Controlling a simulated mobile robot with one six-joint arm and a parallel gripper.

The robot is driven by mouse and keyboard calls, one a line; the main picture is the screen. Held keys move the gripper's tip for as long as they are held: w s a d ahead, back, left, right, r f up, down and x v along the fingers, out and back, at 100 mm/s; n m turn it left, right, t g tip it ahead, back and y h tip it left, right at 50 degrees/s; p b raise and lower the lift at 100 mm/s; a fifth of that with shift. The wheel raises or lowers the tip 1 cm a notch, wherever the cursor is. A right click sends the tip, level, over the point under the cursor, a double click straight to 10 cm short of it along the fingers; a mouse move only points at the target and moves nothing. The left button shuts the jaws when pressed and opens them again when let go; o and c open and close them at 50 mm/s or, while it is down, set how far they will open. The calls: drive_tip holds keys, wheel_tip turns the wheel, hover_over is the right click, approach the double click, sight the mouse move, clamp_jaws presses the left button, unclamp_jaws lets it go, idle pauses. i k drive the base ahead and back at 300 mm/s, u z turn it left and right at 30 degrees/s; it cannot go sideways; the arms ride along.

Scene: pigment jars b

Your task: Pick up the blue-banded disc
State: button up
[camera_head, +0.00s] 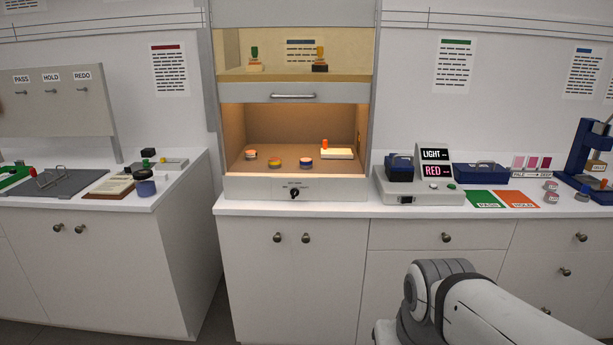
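Three small discs sit on the floor of the lit cabinet in the middle of the head view. The one on the right is the blue-banded disc (306,162), with a dark blue side and a lighter orange-looking top. To its left are a yellow-banded disc (274,162) and, farther left, a reddish-banded disc (250,155). They stand apart from each other. Part of my arm shows at the bottom right, well away from the discs. My gripper itself is not in view.
The cabinet (295,187) has its front panel raised above the opening. A pale block with an orange knob (337,153) stands right of the discs. A grey device with a LIGHT/RED display (420,187) and green and orange mats (487,199) lie on the right counter.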

sight(305, 163)
drive_tip(key=u, duration=0.65)
drive_tip(key=i, duration=1.95)
drive_tip(key=z, duration=0.7)
